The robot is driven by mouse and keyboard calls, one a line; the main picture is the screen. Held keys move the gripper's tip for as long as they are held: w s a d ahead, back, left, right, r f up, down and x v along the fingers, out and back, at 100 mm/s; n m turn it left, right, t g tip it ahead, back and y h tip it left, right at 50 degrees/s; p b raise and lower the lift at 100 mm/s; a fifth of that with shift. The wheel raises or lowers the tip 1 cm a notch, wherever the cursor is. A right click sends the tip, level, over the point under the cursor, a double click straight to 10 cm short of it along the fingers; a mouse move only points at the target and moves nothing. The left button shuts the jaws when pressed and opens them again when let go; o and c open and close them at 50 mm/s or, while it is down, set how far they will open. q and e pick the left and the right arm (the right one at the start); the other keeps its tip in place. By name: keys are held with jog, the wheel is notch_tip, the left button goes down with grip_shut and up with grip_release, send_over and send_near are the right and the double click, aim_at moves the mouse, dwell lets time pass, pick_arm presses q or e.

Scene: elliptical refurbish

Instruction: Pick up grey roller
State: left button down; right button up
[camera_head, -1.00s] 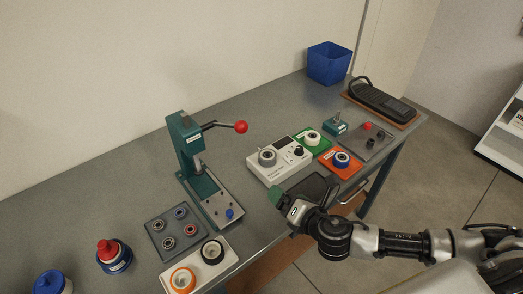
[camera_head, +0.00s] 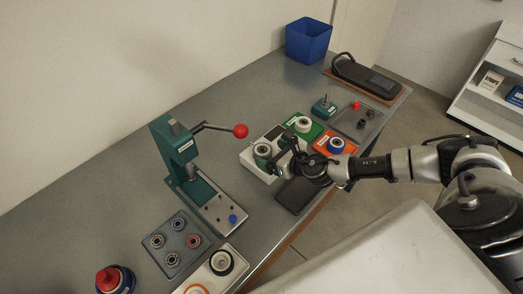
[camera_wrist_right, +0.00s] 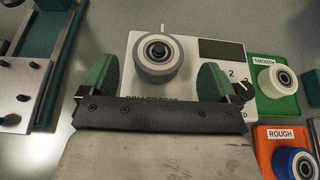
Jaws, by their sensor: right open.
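The grey roller (camera_head: 262,149) sits on the white roller tester (camera_head: 247,155). In the right wrist view the grey roller (camera_wrist_right: 145,66) shows as a grey ring with a pale rim and dark hub, on the tester's white top (camera_wrist_right: 187,48). My right gripper (camera_head: 275,154) is at the tester, close to the roller. In the wrist view its green fingers (camera_wrist_right: 155,82) are apart, one on each side just below the roller, with nothing held. I cannot tell whether either finger touches it. My left gripper is in neither view.
A green "SMOOTH" tray (camera_wrist_right: 290,103) with a white roller and an orange "ROUGH" tray (camera_wrist_right: 266,140) with a blue-rimmed roller stand right of the tester. A green press (camera_head: 176,150) with a red-knobbed lever stands to the left. A dark pad (camera_head: 294,196) lies near the table's front edge.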

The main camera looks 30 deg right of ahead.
aim_at(264, 150)
jog(key=x, duration=0.3)
jog(key=shift+w+a+r+p, duration=0.1)
jog(key=shift+w+a+p, duration=0.1)
jog(key=shift+p, duration=0.15)
jog(key=shift+w, duration=0.3)
jog(key=shift+w+a+f, duration=0.1)
jog(key=shift+w+f, duration=0.1)
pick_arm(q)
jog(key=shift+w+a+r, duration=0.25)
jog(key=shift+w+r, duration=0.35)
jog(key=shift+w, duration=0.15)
pick_arm(e)
jog(key=shift+s, duration=0.1)
jog(key=c, duration=1.1)
jog(key=shift+o, duration=0.2)
jog(key=shift+r, duration=0.1)
